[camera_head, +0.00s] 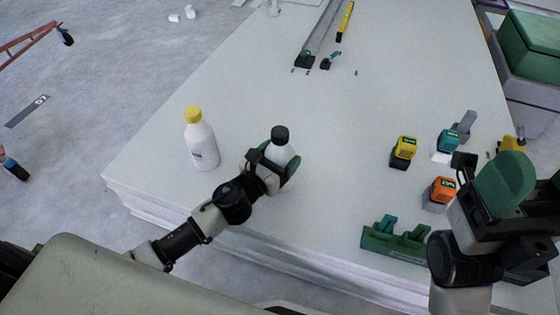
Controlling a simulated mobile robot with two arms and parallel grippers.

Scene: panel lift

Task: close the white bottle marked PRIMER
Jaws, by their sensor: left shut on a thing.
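A white bottle with a black cap (281,145) stands on the stack of white panels (330,120). My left gripper (272,168) is shut around its body and hides the lower part. The black cap sits on top of the bottle; how tightly it is seated cannot be told. A second white bottle with a yellow cap (202,145) stands upright to the left, apart from the gripper. The marks on both bottles are too small to read. My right gripper (508,182) is at the right, and its jaw opening cannot be made out.
Yellow (403,152), teal (447,139) and orange (441,193) tools stand at the right. A green holder (396,240) lies near the front edge. Long rails (322,30) and a yellow level (345,22) lie at the back. The panel middle is clear.

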